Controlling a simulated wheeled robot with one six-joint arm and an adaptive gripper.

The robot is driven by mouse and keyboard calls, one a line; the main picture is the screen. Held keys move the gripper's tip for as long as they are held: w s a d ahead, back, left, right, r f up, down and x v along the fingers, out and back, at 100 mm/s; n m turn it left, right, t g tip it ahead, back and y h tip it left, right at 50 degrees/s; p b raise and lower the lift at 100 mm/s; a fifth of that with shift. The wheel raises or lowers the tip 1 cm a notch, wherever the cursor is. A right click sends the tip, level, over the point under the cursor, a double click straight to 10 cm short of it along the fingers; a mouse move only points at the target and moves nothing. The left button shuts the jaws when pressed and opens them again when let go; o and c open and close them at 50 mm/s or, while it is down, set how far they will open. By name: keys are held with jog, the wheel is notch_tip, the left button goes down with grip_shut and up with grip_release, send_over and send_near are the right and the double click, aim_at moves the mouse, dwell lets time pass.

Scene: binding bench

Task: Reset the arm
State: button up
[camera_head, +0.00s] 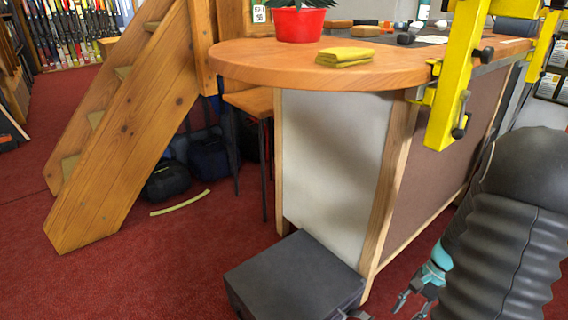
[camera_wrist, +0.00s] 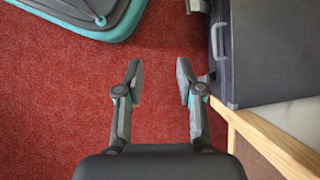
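My gripper (camera_wrist: 159,82) is open in the wrist view, with its two fingers apart and only red carpet between them. In the head view, my gripper (camera_head: 412,301) shows at the lower right, low beside the bench and pointing down, partly cut off by the frame. My dark ribbed arm fills the right edge there and hides part of the bench side. Nothing is held.
A dark case (camera_head: 294,278) lies on the carpet by the bench; in the wrist view the case (camera_wrist: 270,50) is close to the right finger. The wooden bench top (camera_head: 260,62) carries a red pot (camera_head: 299,25) and yellow cloth (camera_head: 345,56). Open carpet (camera_head: 150,270) lies left.

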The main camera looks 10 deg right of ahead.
jog(key=s+a+r+n+t+h, duration=0.1)
jog(key=a+r+n, duration=0.3)
jog(key=r, duration=0.5)
jog(key=s+a+r+n+t+h+p, duration=0.1)
jog(key=s+a+r+n+t+h, duration=0.1)
jog(key=a+r, duration=0.6)
jog(key=s+a+r+n+t+h, duration=0.2)
jog(key=s+a+r+n+t, duration=0.2)
jog(key=r, duration=0.6)
jog(key=a+n, duration=0.2)
jog(key=a, duration=0.1)
jog(key=shift+t+p, duration=0.3)
jog(key=shift+d, duration=0.1)
dwell(0.5)
